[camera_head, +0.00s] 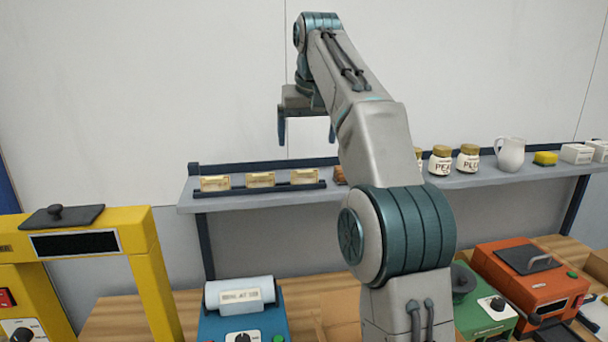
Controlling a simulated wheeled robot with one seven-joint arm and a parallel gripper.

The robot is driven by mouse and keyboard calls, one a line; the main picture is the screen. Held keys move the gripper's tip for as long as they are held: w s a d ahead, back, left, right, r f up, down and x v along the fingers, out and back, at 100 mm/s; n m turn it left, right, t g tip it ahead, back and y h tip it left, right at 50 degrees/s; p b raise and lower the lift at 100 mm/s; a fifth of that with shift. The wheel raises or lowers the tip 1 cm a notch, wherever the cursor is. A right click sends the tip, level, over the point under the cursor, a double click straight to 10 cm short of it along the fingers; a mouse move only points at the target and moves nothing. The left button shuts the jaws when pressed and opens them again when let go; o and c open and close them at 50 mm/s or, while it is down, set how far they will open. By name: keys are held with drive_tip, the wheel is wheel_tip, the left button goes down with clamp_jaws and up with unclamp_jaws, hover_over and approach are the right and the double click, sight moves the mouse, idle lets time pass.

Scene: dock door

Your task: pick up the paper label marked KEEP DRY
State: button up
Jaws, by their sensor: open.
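My gripper (307,141) is open and empty, pointing down in front of the white wall, above the shelf in the picture. A pale paper label (240,297) with dark print sits at the front of a light blue roll on a blue machine (276,318). Its print is too small to read, so I cannot tell whether it says KEEP DRY. Three cream pieces, at left (214,183), middle (260,179) and right (305,176), stand in a dark rack on the shelf; their markings are also unreadable. My gripper is apart from all of these.
Below stand a yellow frame (155,270), a green machine (483,312) and an orange machine (535,280) on the wooden bench (120,318). My arm hides the middle.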

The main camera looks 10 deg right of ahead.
sight(306, 172)
drive_tip(key=b+x, duration=0.1)
drive_tip(key=x, duration=0.6)
drive_tip(key=shift+f, duration=0.1)
drive_tip(key=w+f, duration=0.3)
drive_tip(key=f, duration=0.1)
drive_tip(key=shift+d, duration=0.35)
drive_tip(key=shift+f, duration=0.35)
drive_tip(key=shift+w, duration=0.1)
drive_tip(key=c, duration=1)
